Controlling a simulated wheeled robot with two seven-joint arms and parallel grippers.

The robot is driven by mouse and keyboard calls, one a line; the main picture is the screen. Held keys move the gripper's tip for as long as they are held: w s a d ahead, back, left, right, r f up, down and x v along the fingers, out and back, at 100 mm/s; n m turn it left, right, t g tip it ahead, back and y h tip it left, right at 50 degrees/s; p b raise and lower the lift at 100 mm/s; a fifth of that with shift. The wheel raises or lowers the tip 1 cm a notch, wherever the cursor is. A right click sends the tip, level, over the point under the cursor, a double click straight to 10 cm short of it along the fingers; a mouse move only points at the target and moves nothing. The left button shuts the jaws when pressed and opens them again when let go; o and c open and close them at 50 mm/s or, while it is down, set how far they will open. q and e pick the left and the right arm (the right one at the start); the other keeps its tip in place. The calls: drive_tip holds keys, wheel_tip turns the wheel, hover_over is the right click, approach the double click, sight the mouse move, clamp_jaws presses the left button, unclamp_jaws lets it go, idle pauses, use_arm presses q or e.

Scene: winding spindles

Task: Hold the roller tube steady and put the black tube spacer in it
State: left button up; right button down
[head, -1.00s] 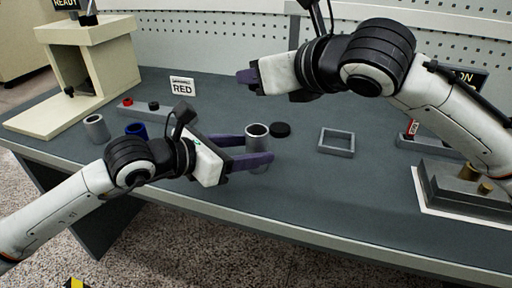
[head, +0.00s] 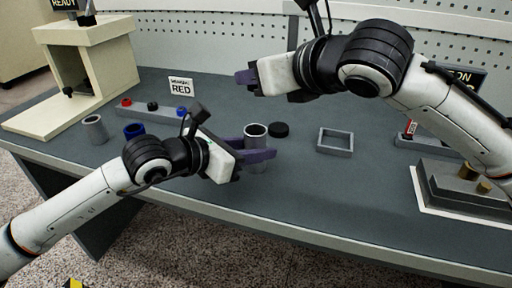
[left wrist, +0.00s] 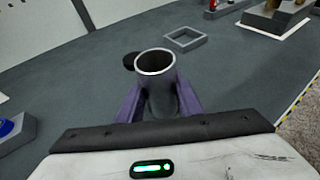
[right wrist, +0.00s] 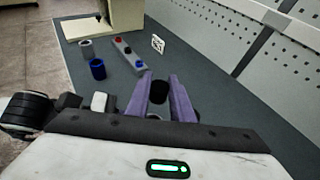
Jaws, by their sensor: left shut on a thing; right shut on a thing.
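The roller tube (head: 256,131) is a grey, open-topped tube standing upright on the table. My left gripper (head: 257,148) is shut on its sides; the left wrist view shows the tube (left wrist: 157,82) between the purple fingers, with its open mouth above them and empty. My right gripper (head: 243,77) is raised above the table, behind the tube in the head view. In the right wrist view a black piece, the black tube spacer (right wrist: 159,91), sits between its fingertips; in the head view the fingers hide it.
A flat black disc (head: 279,129) lies just right of the tube. A grey square frame (head: 336,142) is further right. A grey rack (head: 155,110) holds coloured pieces behind.

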sight(251, 130)
drive_tip(key=shift+d+f, duration=0.1)
drive_tip(key=shift+f, duration=5.6)
drive_tip(key=c, duration=1.5)
unclamp_jaws()
drive_tip(key=shift+s+f, duration=0.1)
drive_tip(key=shift+f, duration=0.2)
use_arm(q)
drive_tip(key=shift+s, duration=0.1)
use_arm(e)
drive_tip(key=v, duration=1.2)
drive_tip(key=shift+r, duration=0.4)
use_arm(q)
drive_tip(key=o, duration=1.3)
drive_tip(key=shift+c, duration=0.2)
drive_tip(key=shift+a, duration=0.1)
